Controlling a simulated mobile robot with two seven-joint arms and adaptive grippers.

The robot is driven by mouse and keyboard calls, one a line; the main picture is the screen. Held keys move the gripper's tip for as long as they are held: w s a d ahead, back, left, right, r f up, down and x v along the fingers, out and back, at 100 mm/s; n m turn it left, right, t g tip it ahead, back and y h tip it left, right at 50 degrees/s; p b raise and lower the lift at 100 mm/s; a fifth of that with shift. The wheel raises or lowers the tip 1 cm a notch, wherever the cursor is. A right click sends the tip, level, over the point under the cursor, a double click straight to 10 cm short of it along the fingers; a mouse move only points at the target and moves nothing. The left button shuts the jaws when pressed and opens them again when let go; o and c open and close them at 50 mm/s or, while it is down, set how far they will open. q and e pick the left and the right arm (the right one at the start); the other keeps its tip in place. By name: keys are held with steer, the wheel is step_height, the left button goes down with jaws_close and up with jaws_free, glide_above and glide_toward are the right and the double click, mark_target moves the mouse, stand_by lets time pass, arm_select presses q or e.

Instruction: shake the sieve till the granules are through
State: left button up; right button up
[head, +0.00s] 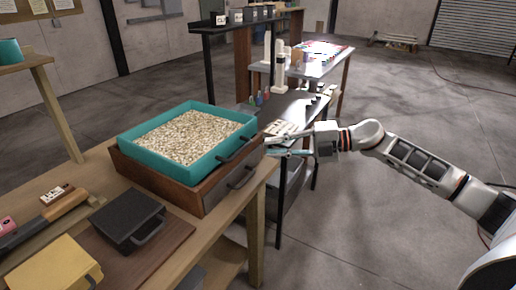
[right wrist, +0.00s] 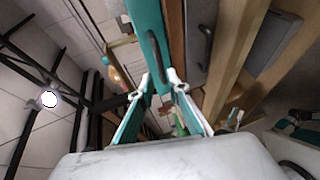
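A teal rectangular sieve (head: 178,177) full of pale granules (head: 190,135) sits on a brown wooden box (head: 160,182) on the workbench. A dark handle (head: 236,149) is on the sieve's right side. My right gripper (head: 270,146) is open beside that handle, to its right, and looks empty. In the right wrist view, the sieve's teal wall (right wrist: 148,20) and its dark handle (right wrist: 154,58) are ahead of the open fingers (right wrist: 160,84). I cannot tell whether the fingers touch the handle. The sieve's mesh and the box's inside are hidden. My left gripper is out of view.
The box's front has a lower handle (head: 242,178) under the sieve's. A black handled box (head: 125,218) and a yellow box (head: 55,262) stand on the bench (head: 205,240) in front. A dark table (head: 290,106) stands behind my right gripper.

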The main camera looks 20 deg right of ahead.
steer(key=shift+v, duration=1)
steer(key=n+t+h, duration=0.4)
steer(key=n+t, duration=0.1)
steer(key=n, duration=2.7)
glide_toward(243, 150)
steer(key=r+x, duration=0.1)
steer(key=x, duration=0.2)
steer(key=shift+f+p+x, duration=0.15)
steer(key=shift+f+x, duration=0.05)
steer(key=shift+x, duration=1.15)
steer(key=shift+f+p+x, duration=0.1)
steer(key=shift+f+x, duration=0.1)
steer(key=shift+x, duration=1.1)
steer(key=shift+f+p+x, duration=0.15)
steer(key=shift+x, duration=1.2)
